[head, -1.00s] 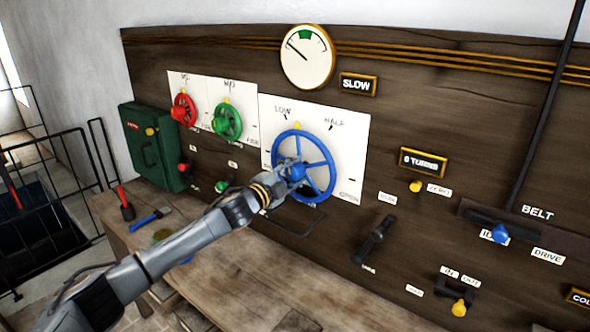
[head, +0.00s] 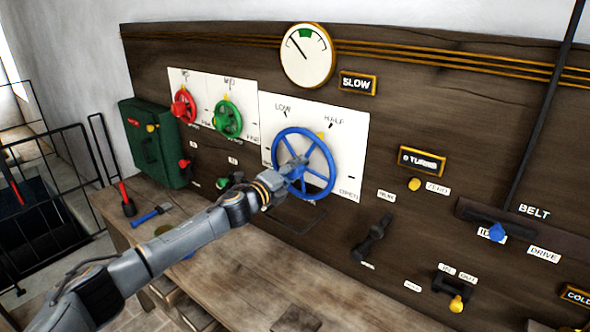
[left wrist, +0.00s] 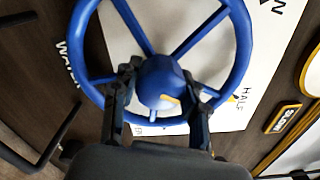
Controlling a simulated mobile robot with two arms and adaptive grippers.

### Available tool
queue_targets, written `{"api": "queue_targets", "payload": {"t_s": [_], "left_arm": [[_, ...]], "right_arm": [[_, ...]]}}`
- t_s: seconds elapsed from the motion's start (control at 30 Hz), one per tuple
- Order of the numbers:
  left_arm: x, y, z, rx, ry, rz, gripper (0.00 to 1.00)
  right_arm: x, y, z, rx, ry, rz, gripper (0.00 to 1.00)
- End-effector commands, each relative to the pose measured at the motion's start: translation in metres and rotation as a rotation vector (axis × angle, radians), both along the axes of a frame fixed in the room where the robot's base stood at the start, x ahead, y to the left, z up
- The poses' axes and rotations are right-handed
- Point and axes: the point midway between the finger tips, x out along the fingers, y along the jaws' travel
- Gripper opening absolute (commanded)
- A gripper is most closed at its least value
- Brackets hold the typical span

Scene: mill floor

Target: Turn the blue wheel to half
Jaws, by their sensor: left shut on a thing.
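The blue wheel (head: 334,168) is mounted on a white dial plate (head: 355,130) marked LOW, HALF and OPEN. Its yellow pointer (head: 321,135) is at the upper right of the rim, close to the HALF mark. My left gripper (head: 293,168) is shut on the wheel's hub. In the left wrist view the two fingers sit on either side of the blue hub (left wrist: 160,78), with the rim (left wrist: 242,45) around them. There the yellow pointer (left wrist: 232,98) is beside the word HALF. My right gripper is not in view.
A red wheel (head: 183,106) and a green wheel (head: 228,119) are to the left. A round gauge (head: 306,56) and a SLOW sign (head: 358,84) are above. Black levers and a belt handle (head: 498,232) are to the right. A wooden bench (head: 250,270) runs below.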

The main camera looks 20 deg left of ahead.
Motion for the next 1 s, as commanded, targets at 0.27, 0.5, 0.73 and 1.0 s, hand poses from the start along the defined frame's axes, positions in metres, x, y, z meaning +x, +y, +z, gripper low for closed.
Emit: {"api": "queue_targets", "payload": {"t_s": [0.27, 0.5, 0.73, 1.0], "left_arm": [[-0.0002, -0.0003, -0.0012, 0.015, -0.004, 0.000, 0.12], [-0.0002, -0.0003, -0.0012, 0.014, -0.003, -0.001, 0.48], [-0.0002, -0.0002, -0.0008, 0.014, -0.004, 0.000, 0.67], [-0.0037, 0.0015, -0.0010, 0.013, -0.003, 0.000, 0.67]], "right_arm": [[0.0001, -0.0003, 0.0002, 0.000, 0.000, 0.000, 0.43], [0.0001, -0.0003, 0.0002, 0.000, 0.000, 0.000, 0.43], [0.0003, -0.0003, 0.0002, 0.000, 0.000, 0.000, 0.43], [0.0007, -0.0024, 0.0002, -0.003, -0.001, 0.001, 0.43]]}}
